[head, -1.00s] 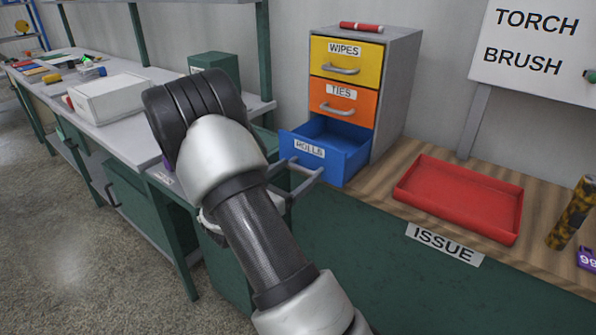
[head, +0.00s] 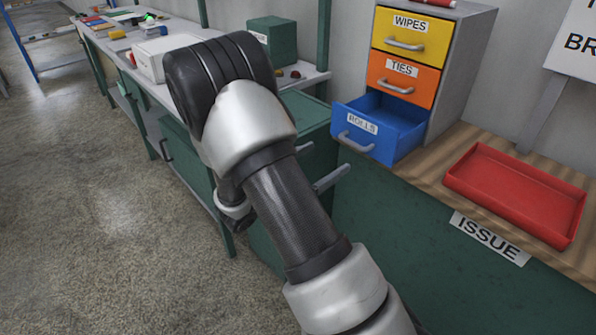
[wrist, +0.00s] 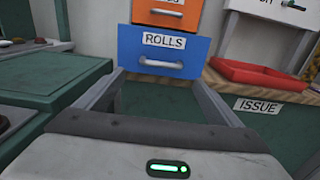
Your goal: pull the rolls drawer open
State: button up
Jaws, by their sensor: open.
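The blue rolls drawer (head: 378,128) is the lowest of three in a grey cabinet. It stands pulled out, and its blue inside shows from above, with nothing seen in it. Its grey bar handle (head: 355,143) is on the front. In the wrist view the drawer front (wrist: 190,50) and handle (wrist: 161,64) are straight ahead, just beyond the fingertips. My gripper (wrist: 158,79) is open and empty, its two fingers spread wide and apart from the handle. In the head view my arm partly hides the gripper (head: 326,163), left of and below the drawer.
The yellow wipes drawer (head: 410,35) and orange ties drawer (head: 402,80) above are shut. A red tray (head: 515,195) lies on the wooden bench at right. A green cabinet (head: 300,110) and a long workbench stand left. The floor (head: 110,200) at left is clear.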

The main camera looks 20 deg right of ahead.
jog(key=v, duration=0.8)
jog(key=shift+a+p, duration=0.35)
jog(key=shift+s, duration=0.1)
jog(key=s+d+r+m+g+y, duration=0.3)
jog(key=s+d+r+m+g, duration=0.3)
jog(key=s+m, duration=0.35)
jog(key=s+a+r+m+y, duration=0.4)
jog(key=s+a+m+y, duration=0.2)
jog(key=s+m+y, duration=0.35)
jog(key=s+a+r+m+t+y, duration=0.2)
jog(key=a+r+m+t+y, duration=0.2)
jog(key=a+r+t, duration=0.15)
notch_tip(320, 180, up, 19)
jog(key=p, duration=1.9)
jog(key=shift+g, duration=0.45)
